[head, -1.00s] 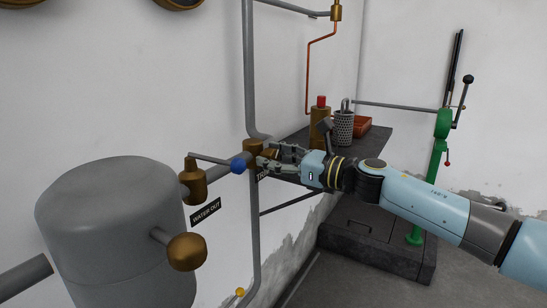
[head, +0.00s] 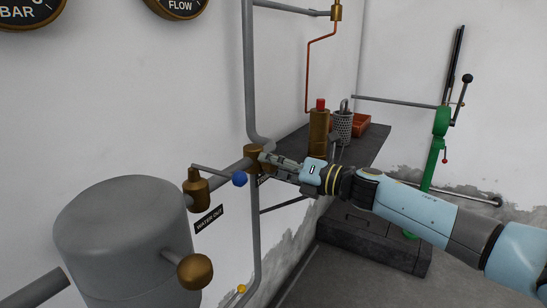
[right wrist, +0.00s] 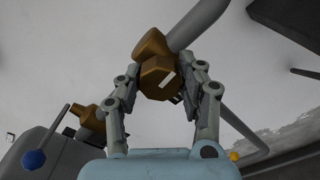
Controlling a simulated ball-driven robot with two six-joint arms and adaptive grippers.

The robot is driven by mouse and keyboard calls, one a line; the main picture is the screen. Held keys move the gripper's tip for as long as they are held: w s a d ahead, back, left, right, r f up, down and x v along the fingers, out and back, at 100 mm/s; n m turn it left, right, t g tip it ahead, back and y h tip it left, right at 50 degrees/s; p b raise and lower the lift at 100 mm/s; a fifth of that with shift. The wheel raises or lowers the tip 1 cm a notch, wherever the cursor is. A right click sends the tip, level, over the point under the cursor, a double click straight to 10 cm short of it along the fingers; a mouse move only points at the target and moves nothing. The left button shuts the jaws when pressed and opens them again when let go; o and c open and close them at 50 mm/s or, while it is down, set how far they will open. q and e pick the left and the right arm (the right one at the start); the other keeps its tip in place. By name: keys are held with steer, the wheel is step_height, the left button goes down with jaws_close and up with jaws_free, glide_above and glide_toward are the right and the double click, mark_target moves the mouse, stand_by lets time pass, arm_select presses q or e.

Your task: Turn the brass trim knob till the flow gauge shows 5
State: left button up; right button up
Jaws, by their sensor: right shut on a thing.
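The brass trim knob (right wrist: 160,78) sits between the fingers of my right gripper (right wrist: 168,86) in the right wrist view. It is a faceted brass piece with a white mark on its face. In the head view my right gripper (head: 268,162) is shut on it at the brass valve body (head: 252,151) on the grey wall pipe, and its fingers hide most of the knob. The flow gauge (head: 180,7) is cut off by the top edge of the head view, so its needle and reading are hidden. My left gripper is not in view.
A green lever stand (head: 437,150) is at right.

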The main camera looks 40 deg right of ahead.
steer(key=m+p, duration=0.3)
steer(key=m, duration=0.2)
steer(key=shift+r+m, duration=0.1)
steer(key=shift+m, duration=0.2)
steer(key=m+p, duration=0.3)
steer(key=m, duration=0.2)
steer(key=shift+m, duration=0.3)
steer(key=m+p, duration=0.2)
steer(key=m, duration=0.3)
steer(key=shift+p, duration=0.3)
steer(key=shift+f+m+p, duration=0.15)
steer(key=shift+m+p, duration=0.25)
steer(key=shift+m, duration=0.7)
steer(key=shift+f+m+p, duration=0.1)
steer(key=shift+m+p, duration=0.3)
steer(key=shift+m, duration=0.7)
steer(key=o, duration=1.2)
